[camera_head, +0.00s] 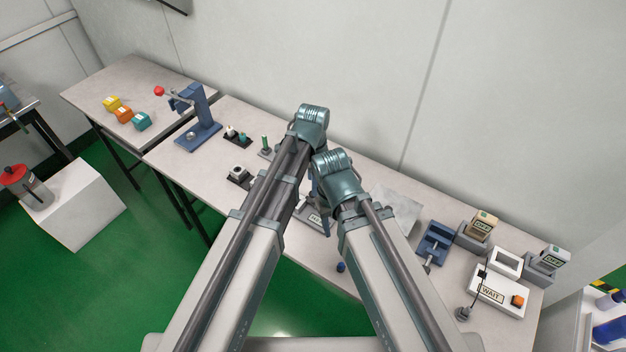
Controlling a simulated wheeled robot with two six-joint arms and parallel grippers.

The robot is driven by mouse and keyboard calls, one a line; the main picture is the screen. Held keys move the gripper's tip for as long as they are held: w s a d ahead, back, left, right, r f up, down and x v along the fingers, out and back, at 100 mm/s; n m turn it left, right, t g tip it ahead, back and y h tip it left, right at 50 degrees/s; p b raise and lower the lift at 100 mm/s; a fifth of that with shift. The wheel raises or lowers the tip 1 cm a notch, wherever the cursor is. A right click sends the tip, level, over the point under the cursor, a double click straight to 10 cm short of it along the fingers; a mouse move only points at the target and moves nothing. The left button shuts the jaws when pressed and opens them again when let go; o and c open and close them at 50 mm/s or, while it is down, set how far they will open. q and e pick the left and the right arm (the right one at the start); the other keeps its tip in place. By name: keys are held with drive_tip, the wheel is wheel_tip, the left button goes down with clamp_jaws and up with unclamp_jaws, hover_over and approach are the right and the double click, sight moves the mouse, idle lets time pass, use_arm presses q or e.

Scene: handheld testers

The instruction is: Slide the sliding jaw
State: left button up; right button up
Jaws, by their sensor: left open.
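A blue vise-like fixture (435,239) stands on the right part of the table, with a small metal handle at its front. Its sliding jaw is too small to make out clearly. My left gripper (322,212) is open and points down over the middle of the table, well to the left of the fixture. It is partly hidden by my arm links, and nothing shows between its fingers. My right gripper is not seen; my right arm covers part of the table left of the fixture.
Right of the fixture stand two handheld testers (481,226) in grey holders and a white box marked WAIT (489,292) with an orange button. A blue press (200,117) and small coloured blocks (123,114) are at the left. A wall runs behind the table.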

use_arm(q)
wheel_tip(320, 180, up, 10)
drive_tip(key=p, duration=0.8)
drive_tip(key=shift+f, duration=0.2)
drive_tip(key=s+a+n, duration=0.5)
drive_tip(key=a+n, duration=0.3)
drive_tip(key=a, duration=0.1)
drive_tip(key=s+a+n, duration=0.4)
drive_tip(key=a+n, duration=0.4)
drive_tip(key=s+d+m+y, duration=0.1)
drive_tip(key=s+d+m, duration=0.3)
drive_tip(key=d, duration=0.7)
drive_tip(key=shift+s, duration=0.9)
